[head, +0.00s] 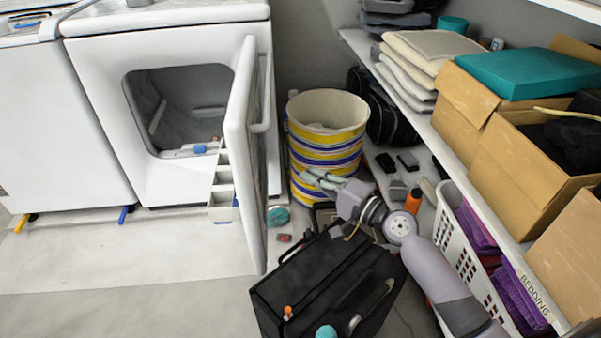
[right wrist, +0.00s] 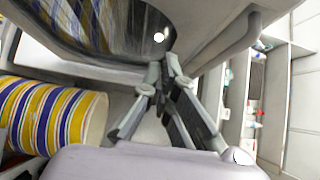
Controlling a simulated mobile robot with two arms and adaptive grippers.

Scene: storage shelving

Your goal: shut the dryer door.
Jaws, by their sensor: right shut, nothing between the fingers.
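The white dryer (head: 180,28) stands at the left centre of the head view with its dark drum opening uncovered. Its door (head: 243,160) is swung wide open and seen nearly edge-on, with a handle (head: 262,127) on its right face. In the right wrist view the door (right wrist: 225,32) fills the top, beyond my fingers. My right gripper (head: 308,179) is shut and empty, to the right of the door and in front of the striped bin. Its fingers come together in the right wrist view (right wrist: 165,68); contact with the door cannot be told. My left gripper is not in view.
A yellow, blue and white striped bin (head: 325,150) stands behind my right gripper. A black case (head: 325,285) lies on the floor below it. Shelves with cardboard boxes (head: 520,165) and a white basket (head: 462,240) line the right.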

